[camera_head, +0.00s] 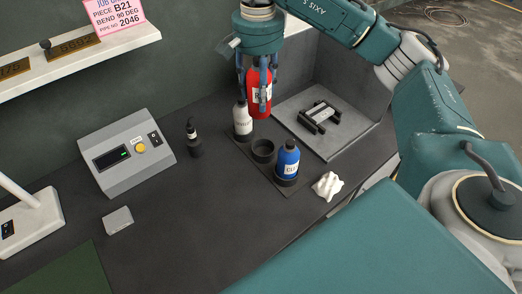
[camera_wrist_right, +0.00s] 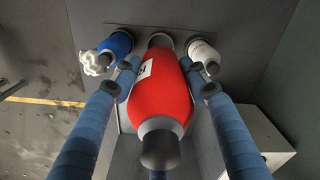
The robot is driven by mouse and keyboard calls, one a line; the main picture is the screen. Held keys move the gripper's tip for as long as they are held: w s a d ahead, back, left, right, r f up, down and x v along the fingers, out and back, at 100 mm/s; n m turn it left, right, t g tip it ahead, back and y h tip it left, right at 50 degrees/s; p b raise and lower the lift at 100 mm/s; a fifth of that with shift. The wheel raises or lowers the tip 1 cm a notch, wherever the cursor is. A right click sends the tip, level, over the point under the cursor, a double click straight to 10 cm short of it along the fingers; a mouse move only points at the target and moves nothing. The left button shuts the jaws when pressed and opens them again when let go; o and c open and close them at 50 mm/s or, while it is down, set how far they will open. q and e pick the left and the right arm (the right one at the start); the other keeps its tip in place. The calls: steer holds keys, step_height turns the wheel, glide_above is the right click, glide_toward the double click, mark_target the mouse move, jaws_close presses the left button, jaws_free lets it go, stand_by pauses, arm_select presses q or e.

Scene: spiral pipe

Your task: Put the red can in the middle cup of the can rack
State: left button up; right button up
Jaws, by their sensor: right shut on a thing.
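The red can (camera_head: 259,104) is upright in my right gripper (camera_head: 257,88), whose fingers are shut around it. The can rack (camera_head: 243,152) is a dark strip on the bench with a row of cups. Its middle cup (camera_head: 263,151) is empty, and the red can hangs above the rack, with a gap in the head view between its bottom and the cup. In the right wrist view the red can (camera_wrist_right: 158,96) hides most of the middle cup, and its dark cap faces the camera. My left gripper is out of view.
A white can (camera_head: 243,122) stands in the far cup and a blue can (camera_head: 287,160) in the near cup. A crumpled white cloth (camera_head: 327,186) lies right of the blue can. A dark bottle (camera_head: 193,140), a grey control box (camera_head: 126,152) and a walled tray (camera_head: 345,146) stand nearby.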

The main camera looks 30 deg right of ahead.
steer(key=shift+w+d+r+m, duration=0.2)
steer(key=shift+d+m, duration=0.05)
steer(key=shift+d, duration=0.1)
steer(key=shift+w+d+r+m, duration=0.15)
steer(key=shift+d+m, duration=0.1)
steer(key=shift+d, duration=0.1)
steer(key=shift+s+d+f, duration=0.15)
steer(key=shift+d+f, duration=0.05)
steer(key=shift+f, duration=0.05)
step_height(320, 180, down, 19)
steer(key=shift+r+p, duration=0.1)
steer(key=shift+p, duration=0.8)
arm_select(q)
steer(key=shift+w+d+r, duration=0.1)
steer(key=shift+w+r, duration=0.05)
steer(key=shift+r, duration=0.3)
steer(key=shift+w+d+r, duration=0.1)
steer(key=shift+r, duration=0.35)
